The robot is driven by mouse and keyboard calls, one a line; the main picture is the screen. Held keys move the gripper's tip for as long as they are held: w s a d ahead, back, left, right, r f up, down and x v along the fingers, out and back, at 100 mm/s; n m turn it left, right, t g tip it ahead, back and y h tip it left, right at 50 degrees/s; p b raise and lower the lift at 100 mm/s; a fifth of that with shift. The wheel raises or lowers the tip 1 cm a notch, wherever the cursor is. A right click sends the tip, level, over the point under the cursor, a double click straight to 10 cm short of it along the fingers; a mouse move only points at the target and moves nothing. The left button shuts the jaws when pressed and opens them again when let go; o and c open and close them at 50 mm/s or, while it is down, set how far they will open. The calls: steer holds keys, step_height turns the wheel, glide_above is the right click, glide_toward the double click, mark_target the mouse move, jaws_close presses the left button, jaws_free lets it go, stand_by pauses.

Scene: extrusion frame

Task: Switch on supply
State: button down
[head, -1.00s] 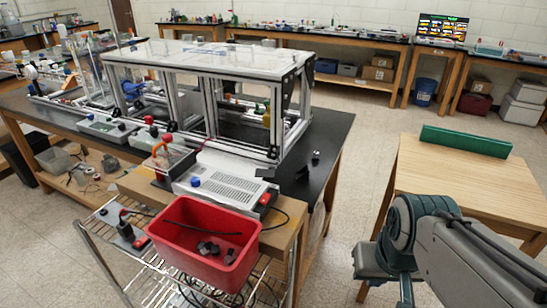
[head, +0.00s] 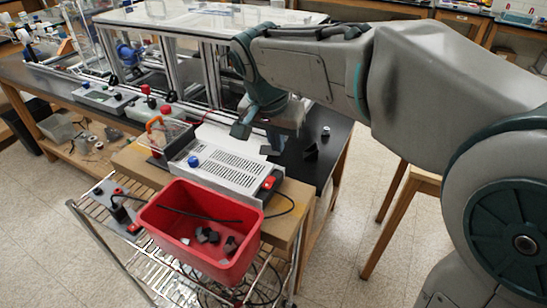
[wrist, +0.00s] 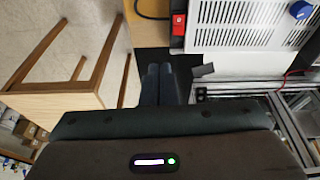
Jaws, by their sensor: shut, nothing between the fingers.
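The supply is a pale, vented box (head: 228,164) at the table's near edge, with a blue knob (head: 193,161) and a red switch (head: 268,183) at its near right corner. In the wrist view the supply (wrist: 245,40) is at upper right, and the red switch (wrist: 179,24) is at its left corner. My gripper (wrist: 160,72) is shut and empty, its fingers side by side, below and left of the switch in that picture. In the head view my gripper (head: 242,130) hangs by the supply's far edge, apart from the switch. The switch's position cannot be told.
A red bin (head: 160,222) with dark pieces stands in front of the supply, on a wire rack. An aluminium extrusion frame (head: 185,75) stands behind. A black cable (head: 285,212) runs by the switch. A wooden table (wrist: 75,60) is at left in the wrist view.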

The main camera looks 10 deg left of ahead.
steer(key=a, duration=0.3)
steer(key=p, duration=0.2)
glide_toward(270, 178)
steer(key=shift+m, duration=0.3)
steer(key=x, duration=0.7)
steer(key=shift+w+d+r, duration=0.1)
steer(key=shift+d, duration=0.05)
steer(key=shift+b, duration=0.3)
